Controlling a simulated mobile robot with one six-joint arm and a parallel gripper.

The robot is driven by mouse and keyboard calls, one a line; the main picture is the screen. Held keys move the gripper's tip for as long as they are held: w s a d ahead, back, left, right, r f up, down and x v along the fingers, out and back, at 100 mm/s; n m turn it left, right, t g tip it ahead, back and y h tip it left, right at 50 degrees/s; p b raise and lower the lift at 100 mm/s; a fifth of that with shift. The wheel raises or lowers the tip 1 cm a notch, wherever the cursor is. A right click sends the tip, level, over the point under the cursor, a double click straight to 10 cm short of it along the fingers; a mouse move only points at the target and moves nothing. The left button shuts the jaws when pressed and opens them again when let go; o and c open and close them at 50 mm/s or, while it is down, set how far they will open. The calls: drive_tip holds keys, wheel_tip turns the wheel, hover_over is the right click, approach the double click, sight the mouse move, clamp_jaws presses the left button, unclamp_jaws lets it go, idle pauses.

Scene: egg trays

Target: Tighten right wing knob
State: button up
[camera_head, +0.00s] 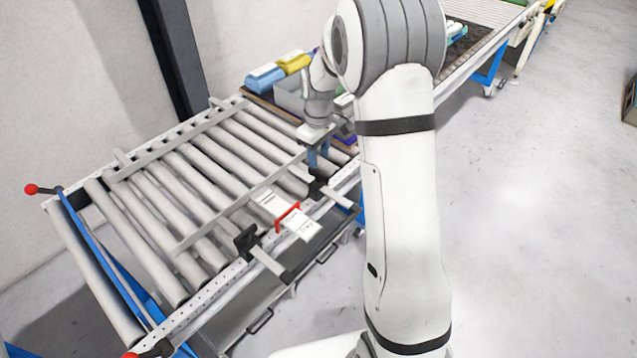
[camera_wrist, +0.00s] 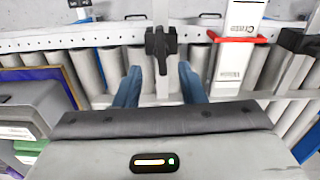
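The right wing knob (camera_head: 318,182) is black and sits on the conveyor's side rail, directly below my gripper (camera_head: 318,158) in the head view. In the wrist view the black wing knob (camera_wrist: 160,44) stands upright in the middle, ahead of and between the blue fingertips of my gripper (camera_wrist: 160,72). The fingers are apart, with a visible gap on each side of the knob, and hold nothing. A second black knob (camera_head: 245,240) sits further left along the rail; a black clamp also shows at the wrist view's right edge (camera_wrist: 300,42).
A red bracket (camera_head: 287,216) and white labelled cards (camera_head: 303,229) lie between the two knobs. The roller conveyor (camera_head: 160,200) fills the left. Blue and yellow packs (camera_head: 265,77) stand at its back end. Open floor (camera_head: 540,200) lies right.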

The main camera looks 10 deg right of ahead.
sight(318, 172)
wheel_tip(318, 172, down, 7)
drive_tip(key=shift+s+r+p, duration=0.1)
drive_tip(key=shift+r+p, duration=0.1)
drive_tip(key=shift+p, duration=0.15)
drive_tip(key=shift+c, duration=0.6)
clamp_jaws()
